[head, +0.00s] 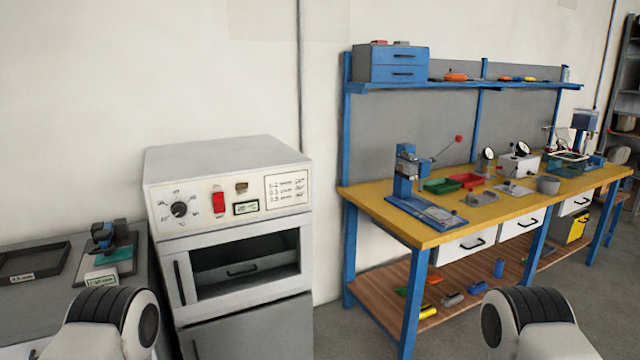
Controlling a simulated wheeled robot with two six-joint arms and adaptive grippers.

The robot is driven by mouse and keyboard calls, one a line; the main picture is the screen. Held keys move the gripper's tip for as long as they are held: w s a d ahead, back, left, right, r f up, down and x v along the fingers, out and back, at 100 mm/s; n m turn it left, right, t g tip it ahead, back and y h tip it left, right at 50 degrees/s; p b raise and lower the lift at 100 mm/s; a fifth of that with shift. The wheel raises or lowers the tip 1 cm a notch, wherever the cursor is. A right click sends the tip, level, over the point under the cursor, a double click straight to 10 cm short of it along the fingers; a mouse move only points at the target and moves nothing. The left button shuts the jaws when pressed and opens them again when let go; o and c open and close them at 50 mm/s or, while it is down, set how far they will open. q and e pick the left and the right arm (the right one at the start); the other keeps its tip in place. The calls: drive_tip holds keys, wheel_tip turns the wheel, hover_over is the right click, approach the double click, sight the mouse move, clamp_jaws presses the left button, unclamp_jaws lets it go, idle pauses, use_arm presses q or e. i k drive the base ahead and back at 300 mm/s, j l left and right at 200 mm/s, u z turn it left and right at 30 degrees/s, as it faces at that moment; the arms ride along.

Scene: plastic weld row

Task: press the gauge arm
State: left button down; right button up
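Two round dial gauges stand on the yellow workbench (400,222) at the right. One small dial (488,154) is on a thin stand, and another dial (521,148) sits above a white box (517,166). A gauge arm cannot be made out clearly at this size. A blue lever press (405,172) stands at the near end of the bench, its lever tipped with a red knob (458,139). Neither gripper shows; only parts of my arms show at the bottom edge, well short of the bench.
A white oven-like cabinet (228,162) with a knob and red switch stands between the bench and a grey counter (50,300). The counter holds a black tray (34,262) and a small device (108,238). Green (440,186) and red (467,180) trays lie beside the press.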

sight(104, 236)
drive_tip(key=u, duration=1.2)
drive_tip(key=i+j, duration=0.45)
drive_tip(key=j, duration=0.15)
drive_tip(key=i+j+u, duration=0.1)
drive_tip(key=i+j, duration=0.3)
drive_tip(key=j, duration=0.2)
drive_tip(key=i+j, duration=0.45)
drive_tip(key=j+u, duration=0.05)
drive_tip(key=j, duration=0.1)
